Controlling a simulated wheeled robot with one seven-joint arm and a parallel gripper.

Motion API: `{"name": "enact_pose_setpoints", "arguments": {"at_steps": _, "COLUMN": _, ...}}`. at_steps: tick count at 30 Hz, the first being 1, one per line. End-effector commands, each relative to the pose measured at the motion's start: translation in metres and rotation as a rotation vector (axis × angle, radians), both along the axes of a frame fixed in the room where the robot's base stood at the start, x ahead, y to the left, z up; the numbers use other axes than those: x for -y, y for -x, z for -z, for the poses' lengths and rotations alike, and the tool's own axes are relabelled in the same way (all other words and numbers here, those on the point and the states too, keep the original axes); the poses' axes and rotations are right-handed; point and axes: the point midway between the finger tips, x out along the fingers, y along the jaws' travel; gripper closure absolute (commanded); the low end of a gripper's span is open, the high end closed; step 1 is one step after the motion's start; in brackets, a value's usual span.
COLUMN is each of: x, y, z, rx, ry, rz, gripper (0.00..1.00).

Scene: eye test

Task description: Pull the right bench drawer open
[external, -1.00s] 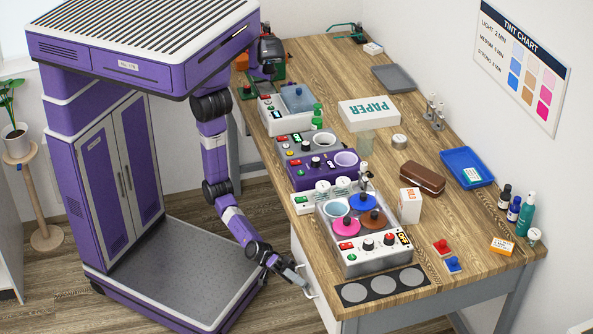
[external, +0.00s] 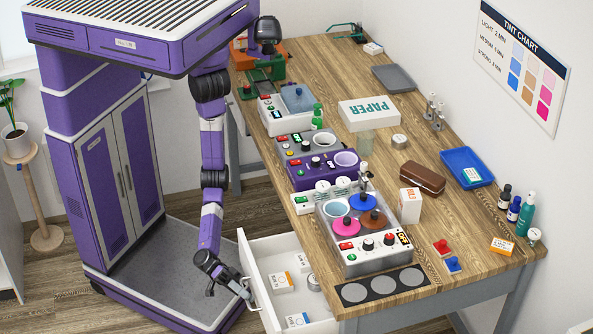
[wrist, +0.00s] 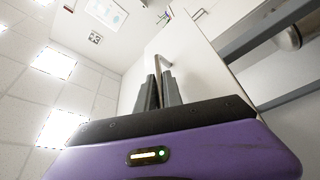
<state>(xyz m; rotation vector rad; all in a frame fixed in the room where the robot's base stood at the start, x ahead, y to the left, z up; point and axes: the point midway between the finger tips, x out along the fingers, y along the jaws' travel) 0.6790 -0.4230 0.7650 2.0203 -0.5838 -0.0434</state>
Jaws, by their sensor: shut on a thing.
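The right bench drawer (external: 256,263) is white and stands pulled out from under the front end of the wooden bench, on its left side. Inside it lie small white boxes (external: 281,282), some with orange labels, and a round tin (external: 313,282). My gripper (external: 247,292) is at the drawer's front, shut on the drawer handle (external: 256,307). In the wrist view my two dark fingers (wrist: 161,92) close around the bent metal handle (wrist: 164,63), against the white drawer front (wrist: 190,60).
The bench (external: 440,215) carries a wax warmer-like unit with coloured pots (external: 362,203), a purple unit (external: 320,176), a blue tray (external: 467,168) and bottles (external: 515,210). My base's grey platform lies left of the drawer. Floor shows between platform and bench.

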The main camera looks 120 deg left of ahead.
Motion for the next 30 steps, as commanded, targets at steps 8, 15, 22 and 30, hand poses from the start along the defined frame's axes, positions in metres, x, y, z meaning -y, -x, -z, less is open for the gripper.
{"name": "enact_pose_setpoints", "arguments": {"at_steps": 8, "x": 0.028, "y": 0.029, "z": 0.003, "rx": -0.002, "ry": -0.001, "rz": 0.000, "gripper": 1.00}}
{"name": "enact_pose_setpoints", "arguments": {"at_steps": 15, "x": 0.036, "y": 0.037, "z": 0.003, "rx": -0.004, "ry": -0.001, "rz": -0.003, "gripper": 1.00}}
{"name": "enact_pose_setpoints", "arguments": {"at_steps": 22, "x": 0.037, "y": 0.037, "z": 0.003, "rx": -0.003, "ry": -0.002, "rz": -0.001, "gripper": 1.00}}
{"name": "enact_pose_setpoints", "arguments": {"at_steps": 30, "x": 0.037, "y": 0.037, "z": 0.002, "rx": -0.002, "ry": -0.001, "rz": -0.002, "gripper": 0.80}}
